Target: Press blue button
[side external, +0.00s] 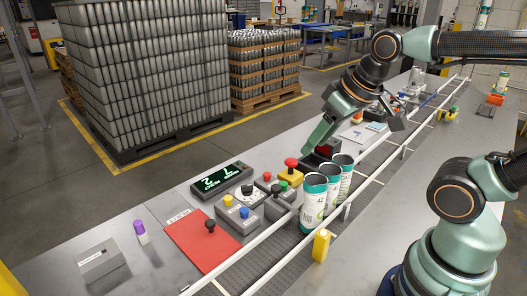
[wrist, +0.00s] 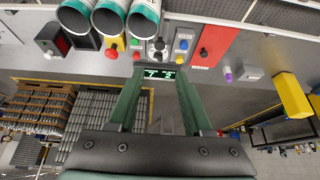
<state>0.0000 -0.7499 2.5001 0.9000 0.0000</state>
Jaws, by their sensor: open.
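The blue button (side external: 244,212) sits on a grey control box together with a yellow button (side external: 228,200). In the wrist view the blue button (wrist: 183,44) is near the top, right of centre. My gripper (side external: 309,147) is raised above the far side of the counter, behind and right of the blue button and apart from it. In the wrist view my gripper (wrist: 159,75) shows two green fingers spread apart with nothing between them.
Three cans (side external: 313,203) stand on the conveyor right of the buttons. A red mushroom button (side external: 291,162) on a yellow base, a lit display (side external: 221,180) and other knobs are close by. A red plate (side external: 203,243) lies left of the blue button's box.

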